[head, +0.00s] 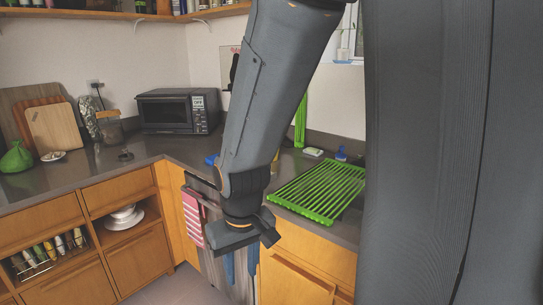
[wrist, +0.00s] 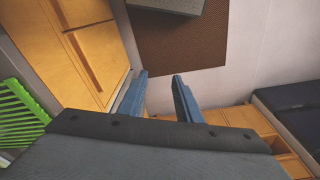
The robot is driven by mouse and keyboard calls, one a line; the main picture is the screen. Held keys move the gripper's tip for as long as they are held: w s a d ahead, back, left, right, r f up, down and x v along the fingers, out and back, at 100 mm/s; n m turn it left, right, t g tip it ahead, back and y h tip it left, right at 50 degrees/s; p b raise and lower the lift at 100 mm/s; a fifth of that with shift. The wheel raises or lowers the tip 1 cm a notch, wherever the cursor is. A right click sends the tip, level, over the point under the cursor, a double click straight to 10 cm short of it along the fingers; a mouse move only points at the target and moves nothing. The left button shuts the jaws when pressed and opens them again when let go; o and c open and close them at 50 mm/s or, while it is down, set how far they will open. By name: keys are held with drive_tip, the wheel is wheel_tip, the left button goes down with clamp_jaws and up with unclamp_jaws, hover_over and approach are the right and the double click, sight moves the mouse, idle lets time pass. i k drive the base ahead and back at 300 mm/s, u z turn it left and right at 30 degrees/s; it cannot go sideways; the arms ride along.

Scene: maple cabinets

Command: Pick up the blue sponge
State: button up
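My gripper (head: 241,266) hangs in front of the counter, pointing down, lower than the worktop and well apart from the blue object. In the wrist view my gripper (wrist: 160,88) shows two blue fingers spread apart with nothing between them. The wrist view shows no sponge.
A green drying rack (head: 318,190) lies on the counter right of my arm; a small blue item (head: 341,153) stands behind it. A microwave (head: 178,111) stands in the corner. A pink striped towel (head: 192,215) hangs at the front. A brown mat (wrist: 180,45) lies below.

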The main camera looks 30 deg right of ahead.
sight(209, 161)
drive_tip(key=z, duration=0.35)
drive_tip(key=i, duration=0.5)
drive_tip(key=u, duration=1.4)
drive_tip(key=i, duration=2.6)
drive_tip(key=z, duration=3.35)
drive_tip(key=i, duration=0.5)
drive_tip(key=z, duration=0.05)
